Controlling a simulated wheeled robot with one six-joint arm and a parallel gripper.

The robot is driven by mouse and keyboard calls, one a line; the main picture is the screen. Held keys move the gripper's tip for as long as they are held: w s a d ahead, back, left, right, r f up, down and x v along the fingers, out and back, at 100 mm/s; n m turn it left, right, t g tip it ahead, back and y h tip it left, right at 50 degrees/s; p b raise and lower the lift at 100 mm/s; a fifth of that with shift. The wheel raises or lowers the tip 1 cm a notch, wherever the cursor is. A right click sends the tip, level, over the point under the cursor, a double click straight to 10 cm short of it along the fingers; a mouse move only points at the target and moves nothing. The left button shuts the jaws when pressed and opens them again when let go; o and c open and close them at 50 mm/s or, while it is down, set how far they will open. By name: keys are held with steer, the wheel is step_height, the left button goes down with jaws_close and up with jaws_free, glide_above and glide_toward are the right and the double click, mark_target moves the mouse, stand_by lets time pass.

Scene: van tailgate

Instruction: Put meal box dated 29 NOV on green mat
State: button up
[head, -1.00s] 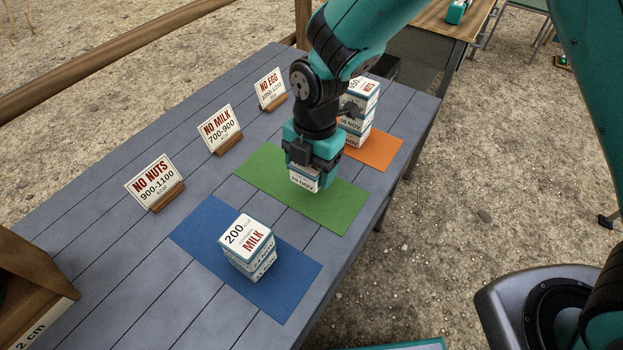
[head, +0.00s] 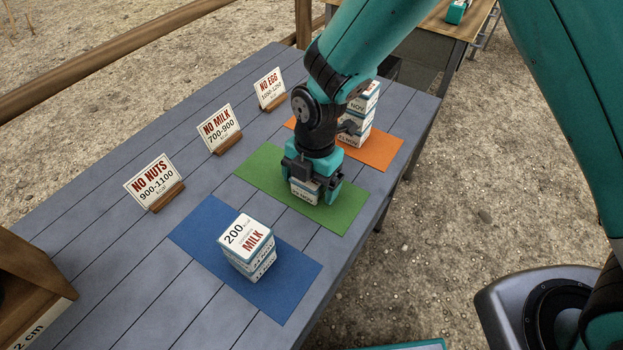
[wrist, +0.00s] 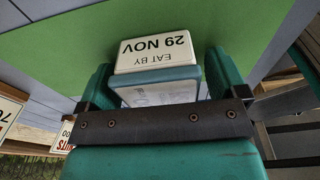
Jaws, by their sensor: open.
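The meal box marked EAT BY 29 NOV (wrist: 155,52) is on the green mat (head: 342,208), between my gripper's fingers. Its white side with the date shows in the wrist view, and its lower part shows in the head view (head: 304,192). My gripper (head: 315,188) points down over the mat, with its jaws open on either side of the box. The top of the box is hidden by my gripper in the head view.
A stack of boxes (head: 358,122) stands on the orange mat (head: 380,152) just behind my gripper. Boxes topped 200 MILK (head: 246,236) stand on the blue mat (head: 202,222). Signs for NO NUTS (head: 153,180), NO MILK (head: 219,126) and NO EGG (head: 270,87) line the far left.

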step_height(320, 180, up, 12)
steer(key=w+d, duration=0.1)
steer(key=shift+r, duration=0.2)
steer(key=s+d+r+m+y, duration=0.1)
steer(key=s+d+r+m, duration=0.4)
steer(key=s+m, duration=0.3)
steer(key=s+d+r+m+t+y, duration=0.1)
steer(key=s+d+r+m+y, duration=0.1)
steer(key=s+d+r+m, duration=0.4)
steer(key=s+r+m, duration=0.1)
steer(key=s+m, duration=0.2)
steer(key=m, duration=0.4)
steer(key=shift+r, duration=0.3)
